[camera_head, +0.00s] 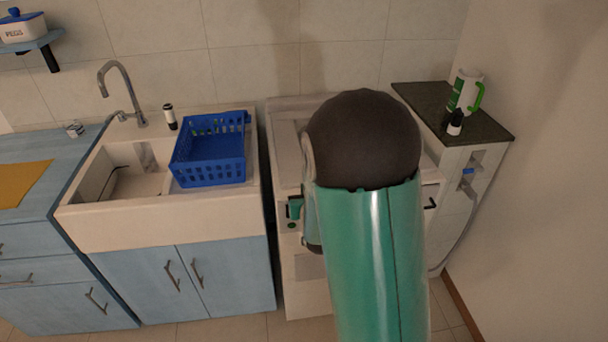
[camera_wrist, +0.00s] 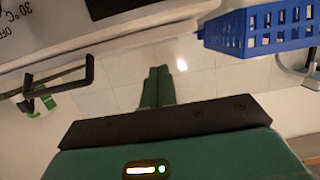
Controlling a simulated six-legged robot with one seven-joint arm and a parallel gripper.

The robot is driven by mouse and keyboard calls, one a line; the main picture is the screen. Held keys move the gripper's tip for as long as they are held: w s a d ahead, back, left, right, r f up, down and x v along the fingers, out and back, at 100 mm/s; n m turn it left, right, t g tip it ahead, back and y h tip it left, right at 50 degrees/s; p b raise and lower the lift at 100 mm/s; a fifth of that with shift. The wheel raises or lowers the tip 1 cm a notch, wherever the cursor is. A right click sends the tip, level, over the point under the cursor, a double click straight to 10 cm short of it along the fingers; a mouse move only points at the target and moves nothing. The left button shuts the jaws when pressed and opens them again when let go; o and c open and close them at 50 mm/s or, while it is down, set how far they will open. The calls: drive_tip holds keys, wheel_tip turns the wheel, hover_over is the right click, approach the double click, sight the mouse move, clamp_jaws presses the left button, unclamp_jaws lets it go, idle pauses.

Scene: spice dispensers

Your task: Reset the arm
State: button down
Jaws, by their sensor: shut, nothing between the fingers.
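My gripper (camera_wrist: 158,72) shows in the wrist view as two green fingers lying together, with nothing between them. Beyond the fingertips is the pale tiled wall. In the camera_head view my arm's large green link and dark rounded joint fill the middle right, in front of a white appliance (camera_head: 291,106). They hide much of its top and front. I cannot make out the fingers in the camera_head view.
A dark-topped cabinet (camera_head: 415,98) on the right bears a green-handled jug (camera_head: 464,90) and a small dark bottle (camera_head: 455,123).

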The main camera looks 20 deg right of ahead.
drive_tip(key=s+a+r+n+g+y, duration=0.1)
drive_tip(key=s+a+r+g+y, duration=0.25)
drive_tip(key=s+a+r, duration=0.55)
drive_tip(key=s+a+r+n+g, duration=0.1)
drive_tip(key=s+r+g, duration=0.1)
drive_tip(key=s, duration=0.7)
drive_tip(key=s+a+r+n+g, duration=0.1)
drive_tip(key=s+a+r+g, duration=0.1)
drive_tip(key=s+r, duration=0.3)
drive_tip(key=s+g, duration=0.1)
drive_tip(key=s, duration=0.3)
drive_tip(key=shift+r, duration=0.25)
